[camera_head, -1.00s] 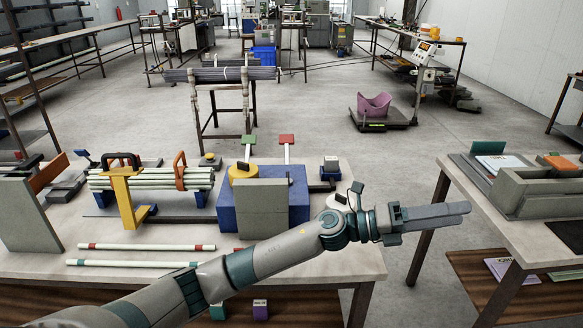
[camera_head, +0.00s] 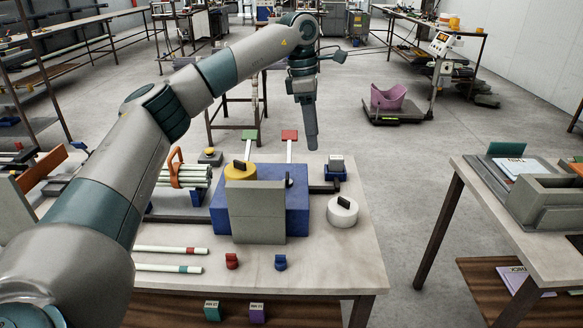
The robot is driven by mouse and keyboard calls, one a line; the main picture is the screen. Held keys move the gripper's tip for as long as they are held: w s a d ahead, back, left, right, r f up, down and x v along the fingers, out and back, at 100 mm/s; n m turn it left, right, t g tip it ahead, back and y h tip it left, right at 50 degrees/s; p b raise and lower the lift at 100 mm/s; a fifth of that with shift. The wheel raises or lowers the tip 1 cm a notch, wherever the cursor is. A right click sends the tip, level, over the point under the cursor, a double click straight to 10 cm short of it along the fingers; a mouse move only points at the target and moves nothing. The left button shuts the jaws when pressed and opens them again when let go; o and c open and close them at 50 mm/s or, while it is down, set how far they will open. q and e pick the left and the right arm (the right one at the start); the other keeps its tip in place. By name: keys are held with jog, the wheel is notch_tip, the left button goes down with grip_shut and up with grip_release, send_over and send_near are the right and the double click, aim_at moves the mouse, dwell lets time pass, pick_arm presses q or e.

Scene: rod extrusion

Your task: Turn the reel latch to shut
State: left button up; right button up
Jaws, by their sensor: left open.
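A blue block (camera_head: 297,212) with a grey upright plate (camera_head: 256,213) on its front stands on the near table. A yellow disc (camera_head: 240,172) with a black upright grip sits on top of the block, behind the plate. A small dark piece (camera_head: 289,181) beside the disc may be the reel latch; I cannot tell its position. My left gripper (camera_head: 311,143) points down above the table's back edge, behind and right of the block, apart from it. It is open and empty, seen edge-on. My right gripper is not in view.
A white disc (camera_head: 342,211) with a black grip lies right of the block. Red (camera_head: 232,261) and blue (camera_head: 280,262) small pieces stand in front. Pale rods and a rod bundle (camera_head: 185,176) are at the left, partly behind my arm. A second table (camera_head: 538,240) stands right across a gap.

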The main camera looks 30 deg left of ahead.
pick_arm(q)
notch_tip(320, 180, up, 4)
jog(key=n+y, duration=0.1)
jog(key=y, duration=0.1)
send_over(287, 175)
jog(key=shift+s+g, duration=0.1)
jog(key=shift+g, duration=0.2)
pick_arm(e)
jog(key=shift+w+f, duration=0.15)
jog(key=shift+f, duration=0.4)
pick_arm(q)
notch_tip(287, 175, down, 18)
jog(key=shift+r+p, duration=0.25)
jog(key=shift+p, duration=0.85)
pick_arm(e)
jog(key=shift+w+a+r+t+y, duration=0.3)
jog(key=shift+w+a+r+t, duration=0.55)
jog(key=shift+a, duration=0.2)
pick_arm(q)
jog(key=c, duration=1.1)
